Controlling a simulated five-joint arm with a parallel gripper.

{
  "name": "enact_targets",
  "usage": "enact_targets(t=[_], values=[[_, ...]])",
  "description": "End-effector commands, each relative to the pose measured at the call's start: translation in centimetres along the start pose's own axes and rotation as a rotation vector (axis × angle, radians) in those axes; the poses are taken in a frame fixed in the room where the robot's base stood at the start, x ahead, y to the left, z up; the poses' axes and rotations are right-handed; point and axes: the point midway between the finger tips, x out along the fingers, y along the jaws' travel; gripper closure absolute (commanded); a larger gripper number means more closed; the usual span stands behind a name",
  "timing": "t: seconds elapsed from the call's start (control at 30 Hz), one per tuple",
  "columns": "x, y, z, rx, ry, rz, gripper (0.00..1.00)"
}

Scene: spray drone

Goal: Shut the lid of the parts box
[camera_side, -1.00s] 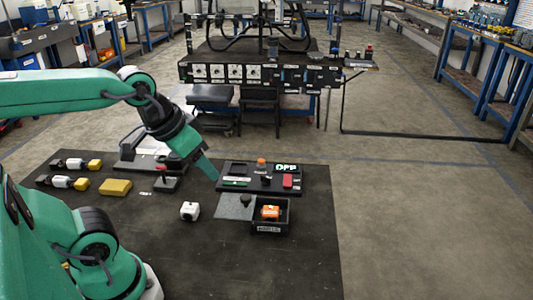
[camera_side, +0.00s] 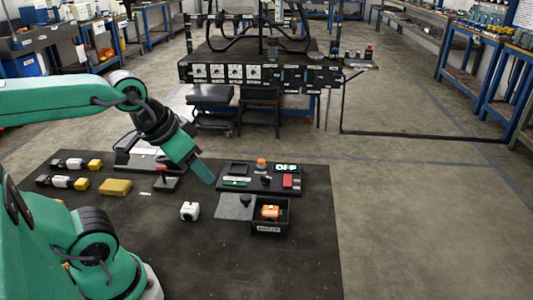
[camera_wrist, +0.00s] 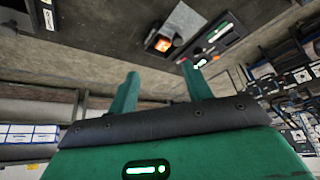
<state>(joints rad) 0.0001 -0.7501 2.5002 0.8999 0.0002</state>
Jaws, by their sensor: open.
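The parts box (camera_side: 271,229) is a small dark open box on the black table mat, with an orange-and-white part (camera_side: 270,212) inside. Its grey flat lid (camera_side: 232,208) extends to the left of the box, leaving the top uncovered. A dark knob (camera_side: 246,200) is on the lid. My gripper (camera_side: 206,175) hangs above and behind the lid, apart from it, pointing down and right. In the wrist view my gripper (camera_wrist: 158,70) is open with nothing between the fingers. The box (camera_wrist: 151,41) and lid (camera_wrist: 187,18) show beyond the fingertips.
A white block (camera_side: 189,211) sits left of the lid. A dark panel (camera_side: 259,188) with a lit sign, an orange button and a red switch lies behind the box. A small lever stand (camera_side: 166,182) and a yellow block (camera_side: 115,187) are farther left. The front mat is clear.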

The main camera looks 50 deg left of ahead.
Motion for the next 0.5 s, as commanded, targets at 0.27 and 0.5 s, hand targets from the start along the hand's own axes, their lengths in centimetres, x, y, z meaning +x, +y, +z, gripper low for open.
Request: enact_targets(t=[0.27,0.5], values=[[0.3,-0.1,-0.6,-0.005,-0.023,-0.003,0.5],[1.8,-0.6,-2.3,-0.021,-0.101,-0.01,0.5]])
